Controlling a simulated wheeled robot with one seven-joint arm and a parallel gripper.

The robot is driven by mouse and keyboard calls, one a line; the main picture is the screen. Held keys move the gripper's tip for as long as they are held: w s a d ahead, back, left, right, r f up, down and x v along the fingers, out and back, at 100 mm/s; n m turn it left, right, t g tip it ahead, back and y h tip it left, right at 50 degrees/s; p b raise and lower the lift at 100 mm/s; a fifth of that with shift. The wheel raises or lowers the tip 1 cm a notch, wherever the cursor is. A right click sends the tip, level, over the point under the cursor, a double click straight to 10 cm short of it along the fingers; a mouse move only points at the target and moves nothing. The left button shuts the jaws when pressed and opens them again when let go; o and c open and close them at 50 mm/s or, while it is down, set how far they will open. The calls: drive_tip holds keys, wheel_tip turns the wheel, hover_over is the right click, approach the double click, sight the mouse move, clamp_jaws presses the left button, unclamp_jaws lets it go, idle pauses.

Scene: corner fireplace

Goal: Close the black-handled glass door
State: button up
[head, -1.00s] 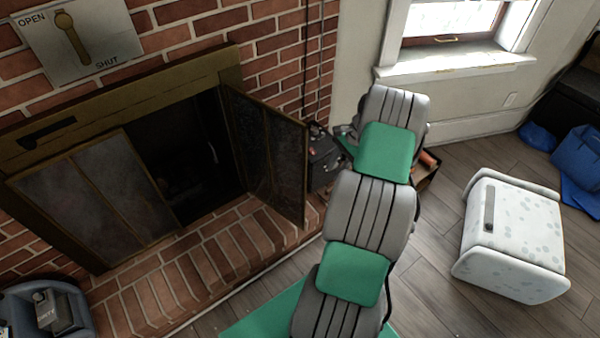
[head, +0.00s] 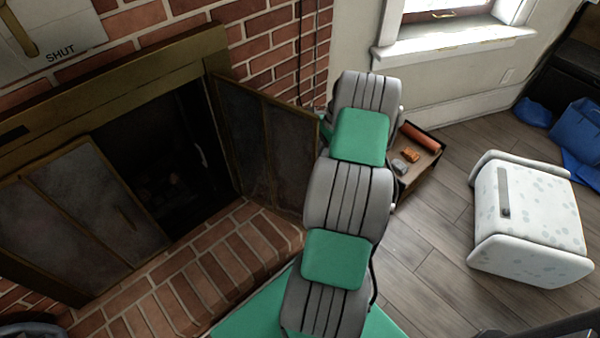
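The fireplace has a right glass door (head: 285,150) with a brass-coloured frame and dark panes, standing open and swung outward from the opening. My arm covers its outer edge, and I cannot make out a black handle on it. The left glass door (head: 95,205) stands across the left part of the opening. Between the two doors the dark firebox (head: 165,170) shows. My arm reaches up the middle of the view, just right of the open door. My gripper is hidden beyond the arm, so I cannot see whether it touches the door.
A brick hearth (head: 215,265) runs below the doors. A low wooden table (head: 425,165) with an orange roll (head: 420,137) stands right of my arm. A white spotted box (head: 530,215) stands on the wood floor (head: 430,225), with bare floor around it.

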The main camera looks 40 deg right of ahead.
drive_tip(key=x, duration=0.8)
drive_tip(key=shift+w, duration=0.1)
drive_tip(key=shift+r, duration=0.1)
drive_tip(key=shift+c, duration=0.4)
clamp_jaws()
idle(0.6)
